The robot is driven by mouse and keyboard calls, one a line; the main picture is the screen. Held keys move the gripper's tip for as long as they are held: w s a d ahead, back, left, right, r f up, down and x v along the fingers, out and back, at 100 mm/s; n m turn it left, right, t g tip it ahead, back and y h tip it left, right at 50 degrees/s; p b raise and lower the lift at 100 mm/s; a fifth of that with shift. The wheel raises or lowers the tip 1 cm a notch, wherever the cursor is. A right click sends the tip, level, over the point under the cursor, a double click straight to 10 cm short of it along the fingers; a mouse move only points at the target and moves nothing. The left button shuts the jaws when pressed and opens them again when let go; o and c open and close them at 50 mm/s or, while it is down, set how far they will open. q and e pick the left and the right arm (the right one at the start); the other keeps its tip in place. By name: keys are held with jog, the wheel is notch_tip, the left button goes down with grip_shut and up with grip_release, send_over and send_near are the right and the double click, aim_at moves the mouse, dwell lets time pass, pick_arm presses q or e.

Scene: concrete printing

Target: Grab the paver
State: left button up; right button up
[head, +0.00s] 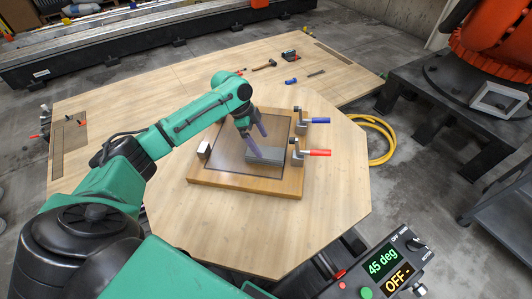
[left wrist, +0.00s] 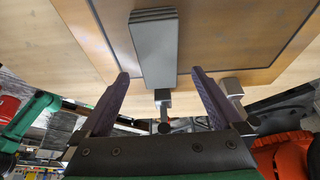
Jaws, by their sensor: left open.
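The paver is a grey ribbed block (head: 268,156) lying on the dark panel of a square wooden board (head: 240,187). My left gripper (head: 258,143) points down at it, with its purple fingers apart and the tips close to the block's left end. In the left wrist view the paver (left wrist: 154,50) lies beyond the open fingers (left wrist: 160,73), lined up with the gap between them and a little left of its middle. Nothing is held. I cannot tell how far the tips are above the panel. My right gripper is in neither view.
Blue-handled (head: 316,121) and red-handled (head: 315,153) clamps stand at the board's right edge. A small pale block (head: 203,150) sits at its left edge. The octagonal table top (head: 250,245) is clear in front. A control box (head: 385,270) stands at lower right.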

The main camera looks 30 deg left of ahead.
aim_at(264, 152)
pick_arm(q)
jog(key=x, duration=0.3)
jog(key=p+x, duration=0.1)
jog(key=x, duration=0.1)
jog(key=shift+s+a+f, duration=0.1)
jog(key=shift+s+a, duration=0.1)
jog(key=shift+a, duration=0.15)
jog(key=c, duration=1.6)
jog(key=shift+w, duration=0.1)
